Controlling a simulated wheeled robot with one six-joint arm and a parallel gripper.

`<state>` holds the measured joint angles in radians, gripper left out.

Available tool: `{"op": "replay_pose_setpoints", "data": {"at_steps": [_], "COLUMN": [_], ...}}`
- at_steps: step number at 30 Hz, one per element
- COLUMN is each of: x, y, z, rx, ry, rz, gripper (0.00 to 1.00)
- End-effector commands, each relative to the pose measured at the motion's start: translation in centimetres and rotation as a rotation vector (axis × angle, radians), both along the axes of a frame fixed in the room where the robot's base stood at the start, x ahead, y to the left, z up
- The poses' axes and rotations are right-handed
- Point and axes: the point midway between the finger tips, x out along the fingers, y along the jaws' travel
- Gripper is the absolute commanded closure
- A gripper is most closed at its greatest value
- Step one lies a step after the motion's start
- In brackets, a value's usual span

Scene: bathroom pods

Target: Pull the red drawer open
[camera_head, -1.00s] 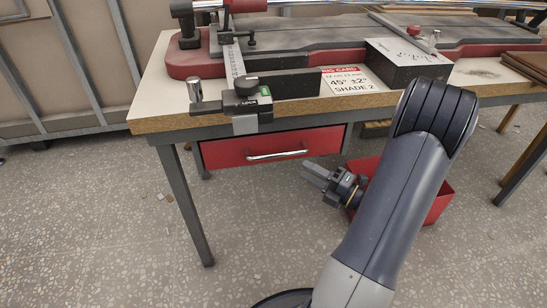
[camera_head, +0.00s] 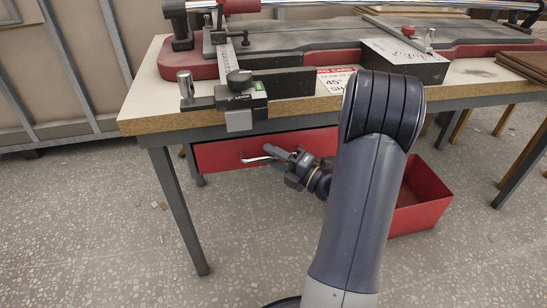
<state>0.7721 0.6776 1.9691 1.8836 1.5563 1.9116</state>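The red drawer (camera_head: 218,155) sits under the front edge of the workbench and looks shut. Its silver bar handle (camera_head: 257,159) shows at the left end; the right part is hidden behind my gripper. My gripper (camera_head: 270,151) is in front of the drawer, its fingertips at the handle and overlapping it in the picture. I cannot tell whether the fingers are around the handle, touching it or just in front of it. The finger gap is too small to make out.
The workbench (camera_head: 148,126) carries a clamp-like tool (camera_head: 238,100), a printed sign (camera_head: 333,80) and a dark block (camera_head: 407,62). A red bin (camera_head: 420,205) stands on the floor right of my arm.

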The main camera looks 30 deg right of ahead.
Motion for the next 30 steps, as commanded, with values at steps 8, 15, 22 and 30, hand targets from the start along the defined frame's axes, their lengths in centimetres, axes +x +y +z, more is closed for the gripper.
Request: {"op": "replay_pose_setpoints", "data": {"at_steps": [8, 15, 22, 30], "x": [-0.02, -0.03, -0.03, -0.04], "y": [-0.02, -0.03, -0.03, -0.03], "z": [-0.01, -0.02, -0.03, 0.03], "rx": [0.0, 0.0, 0.0, 0.0], "ry": [0.0, 0.0, 0.001, 0.001], "rz": [0.0, 0.0, 0.0, 0.0], "gripper": [0.82, 1.0, 1.0, 1.0]}}
